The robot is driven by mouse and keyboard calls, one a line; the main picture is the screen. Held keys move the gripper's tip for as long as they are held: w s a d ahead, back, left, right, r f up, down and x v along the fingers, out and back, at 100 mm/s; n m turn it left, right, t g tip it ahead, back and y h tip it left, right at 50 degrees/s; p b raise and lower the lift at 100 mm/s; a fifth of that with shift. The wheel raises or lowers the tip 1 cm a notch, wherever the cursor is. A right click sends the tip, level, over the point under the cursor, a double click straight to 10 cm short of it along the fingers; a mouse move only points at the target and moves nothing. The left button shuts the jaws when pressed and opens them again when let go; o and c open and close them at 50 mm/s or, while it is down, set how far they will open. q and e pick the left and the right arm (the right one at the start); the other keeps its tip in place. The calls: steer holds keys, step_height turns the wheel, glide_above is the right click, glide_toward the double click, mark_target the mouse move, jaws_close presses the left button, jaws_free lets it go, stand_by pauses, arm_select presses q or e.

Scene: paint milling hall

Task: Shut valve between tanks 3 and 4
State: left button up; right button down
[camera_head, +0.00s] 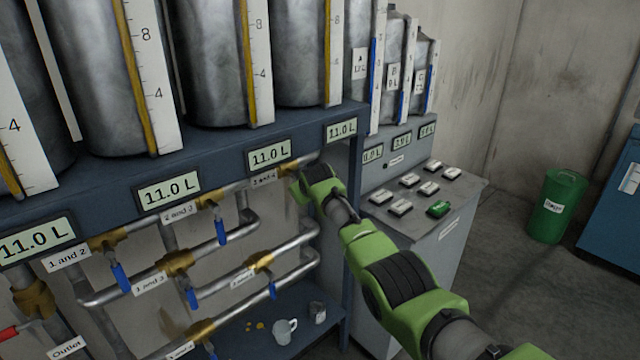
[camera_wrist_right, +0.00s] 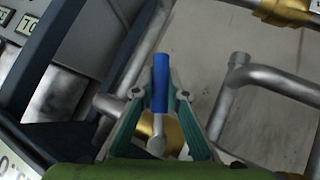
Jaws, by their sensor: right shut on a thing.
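The pipe label "3 and 4" (camera_head: 264,178) sits under the third and fourth 11.0 L displays. My right gripper (camera_head: 304,184) is at the pipe just right of it, and my wrist hides that valve in the head view. In the right wrist view the valve's blue lever (camera_wrist_right: 160,80) stands between the two teal fingers of my right gripper (camera_wrist_right: 160,94), which are shut on it. Its brass valve body (camera_wrist_right: 173,132) shows partly behind the fingers. My left gripper is out of view.
Other blue-handled valves, such as "2 and 3" (camera_head: 221,231) and "1 and 2" (camera_head: 120,276), hang close by on the pipes. A button console (camera_head: 385,218) is at right, near my forearm. A green bin (camera_head: 555,208) stands beyond.

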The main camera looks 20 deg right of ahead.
steer(key=shift+s+a+f+m+g+y+b, duration=0.2)
steer(key=shift+a+f+m+g+y+b, duration=0.1)
steer(key=shift+a+g+y+b, duration=0.15)
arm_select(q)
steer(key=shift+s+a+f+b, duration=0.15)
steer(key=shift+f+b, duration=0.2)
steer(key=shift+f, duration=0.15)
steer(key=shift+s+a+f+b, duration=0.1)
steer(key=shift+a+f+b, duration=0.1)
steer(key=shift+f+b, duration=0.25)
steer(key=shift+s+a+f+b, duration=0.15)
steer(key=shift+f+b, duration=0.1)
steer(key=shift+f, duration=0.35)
arm_select(e)
steer(key=shift+s+a+f+m+g+y, duration=0.1)
steer(key=shift+s+a+m+g+y, duration=0.15)
steer(key=shift+a+y, duration=0.25)
steer(key=shift+s+a+m+g+y, duration=0.2)
steer(key=shift+a+m+y, duration=0.15)
steer(key=shift+y, duration=0.2)
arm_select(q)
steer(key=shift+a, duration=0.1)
